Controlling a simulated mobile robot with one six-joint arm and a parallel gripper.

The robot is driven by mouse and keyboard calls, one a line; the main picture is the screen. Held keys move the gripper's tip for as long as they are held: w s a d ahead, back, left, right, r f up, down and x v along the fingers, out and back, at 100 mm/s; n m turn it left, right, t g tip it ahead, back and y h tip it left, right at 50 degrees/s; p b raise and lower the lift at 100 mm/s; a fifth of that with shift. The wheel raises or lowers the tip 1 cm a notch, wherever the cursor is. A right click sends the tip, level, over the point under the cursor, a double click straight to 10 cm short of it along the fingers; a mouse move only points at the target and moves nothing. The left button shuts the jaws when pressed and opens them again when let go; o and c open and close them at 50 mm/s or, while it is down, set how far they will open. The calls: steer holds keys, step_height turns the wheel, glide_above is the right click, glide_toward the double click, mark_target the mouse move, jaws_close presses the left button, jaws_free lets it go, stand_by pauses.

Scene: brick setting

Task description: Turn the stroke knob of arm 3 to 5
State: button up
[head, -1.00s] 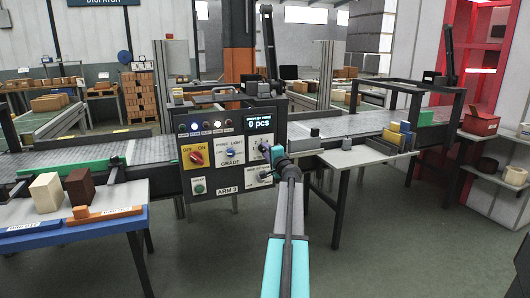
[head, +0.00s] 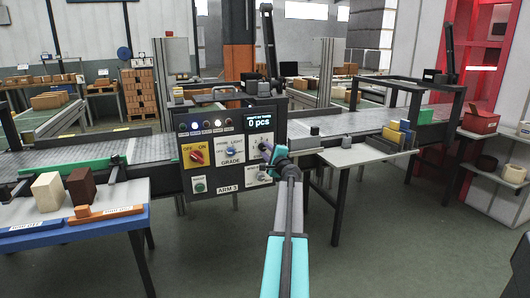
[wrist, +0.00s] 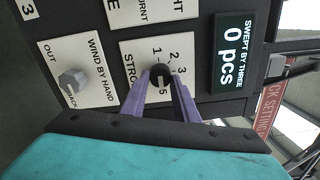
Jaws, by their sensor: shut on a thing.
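The arm 3 control panel (head: 228,192) stands in the middle of the head view. In the wrist view, turned on its side, the stroke knob (wrist: 160,73) is small and black on a white plate marked 1, 2, 3 and 5. My gripper (wrist: 161,82) has its two purple fingers shut on the stroke knob, one on each side. The fingers partly cover the plate's lettering, and I cannot tell which mark the knob points to. In the head view my gripper (head: 265,149) is at the panel's right side.
The grey wind-by-hand knob (wrist: 73,82) sits on the neighbouring plate. The display (wrist: 231,57) reads 0 pcs. The red on/off switch (head: 196,155) and the blue grade knob (head: 232,153) are to the left. A blue table (head: 75,229) with blocks stands at the left.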

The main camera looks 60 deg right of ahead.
steer(key=o, duration=1)
steer(key=shift+w+r, duration=0.1)
steer(key=shift+w, duration=0.05)
steer(key=shift+o, duration=0.3)
steer(key=shift+s, duration=0.2)
steer(key=v, duration=1.3)
steer(key=shift+s+a, duration=0.2)
steer(key=shift+a, duration=0.1)
steer(key=shift+w, duration=0.1)
